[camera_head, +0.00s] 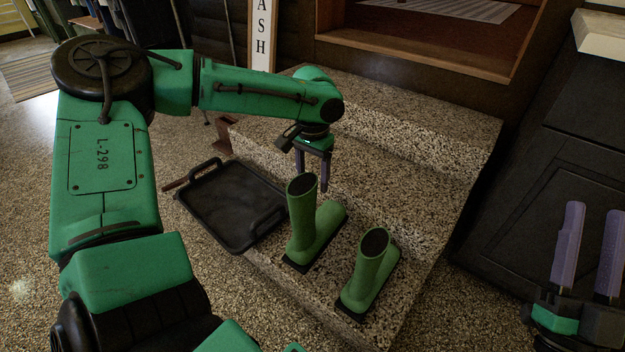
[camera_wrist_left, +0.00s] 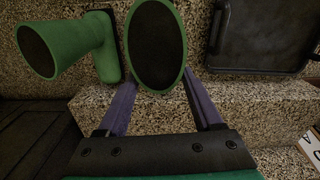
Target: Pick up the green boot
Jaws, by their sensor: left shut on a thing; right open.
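Two green boots with dark tops stand on the lower speckled step in the head view. The left boot (camera_head: 301,225) is nearer my left gripper (camera_head: 312,185); the right boot (camera_head: 368,272) stands apart from it. In the left wrist view, the purple fingers of my left gripper (camera_wrist_left: 160,82) are on either side of the near boot's shaft (camera_wrist_left: 157,50), shut on it. The boot appears upright on or very close to the step. My right gripper (camera_head: 594,208) is open and empty at the right edge.
A black tray (camera_head: 222,200) lies left of the boots; it also shows in the left wrist view (camera_wrist_left: 262,35). A higher speckled step (camera_head: 400,120) rises behind. A dark cabinet (camera_head: 540,165) stands right. A white sign (camera_head: 262,35) stands at the back.

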